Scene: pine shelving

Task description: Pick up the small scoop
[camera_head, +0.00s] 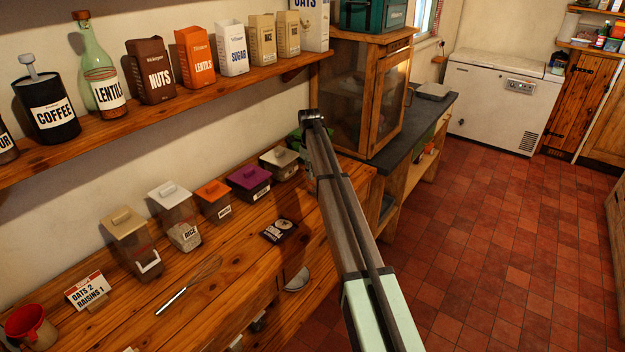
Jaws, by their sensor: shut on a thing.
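I cannot make out a loose small scoop for certain. A grey handle (29,66) stands up out of the black COFFEE canister (54,120) on the wall shelf; whatever it belongs to is hidden inside. A red cup-like vessel (30,326) sits at the lower left of the counter; I cannot tell if it is a scoop. My arm rises from the bottom right to a dark rounded joint in front of the counter's far end. My gripper and anything in it do not show.
The wooden counter (225,262) holds several lidded bins, a whisk (188,285), a dark packet (280,231) and an OATS 2, RAISINS 1 card (88,291). The wall shelf (180,102) carries jars and cartons. A glazed cabinet (360,95) stands beyond. The tiled floor (500,235) is clear.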

